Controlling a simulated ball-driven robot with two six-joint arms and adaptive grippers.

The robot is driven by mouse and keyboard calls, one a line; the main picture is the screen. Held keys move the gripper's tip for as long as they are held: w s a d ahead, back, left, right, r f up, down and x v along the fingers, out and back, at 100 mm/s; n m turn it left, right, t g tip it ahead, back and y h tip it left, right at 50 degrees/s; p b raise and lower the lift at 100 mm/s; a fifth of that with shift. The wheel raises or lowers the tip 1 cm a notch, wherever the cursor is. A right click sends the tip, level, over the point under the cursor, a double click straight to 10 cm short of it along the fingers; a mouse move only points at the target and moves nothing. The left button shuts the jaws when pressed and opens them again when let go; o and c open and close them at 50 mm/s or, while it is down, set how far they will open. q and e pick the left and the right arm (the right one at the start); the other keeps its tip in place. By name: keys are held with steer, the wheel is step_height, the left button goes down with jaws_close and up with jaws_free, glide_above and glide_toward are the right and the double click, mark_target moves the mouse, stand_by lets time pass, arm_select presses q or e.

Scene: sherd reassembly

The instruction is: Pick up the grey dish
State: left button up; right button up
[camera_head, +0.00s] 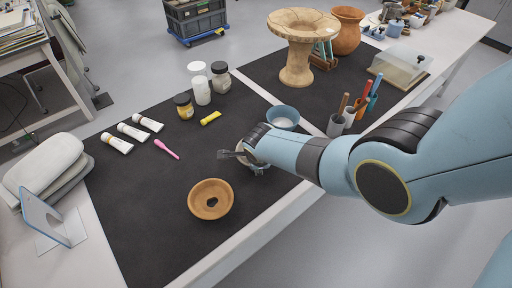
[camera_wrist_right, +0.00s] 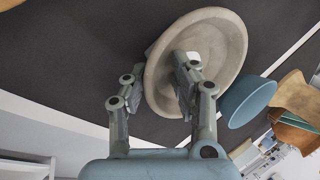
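The grey dish (camera_wrist_right: 223,48) is a shallow round bowl with a wide rim, large in the right wrist view. One finger is outside the rim and the other lies over the inside of the dish. Whether either finger touches it is unclear. My left gripper is not in view.
A blue bowl (camera_head: 283,117) stands just behind the gripper, also beside the dish in the wrist view (camera_wrist_right: 250,100).

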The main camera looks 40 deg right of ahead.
jaws_close()
steer(key=shift+s, duration=0.1)
steer(key=shift+s, duration=0.1)
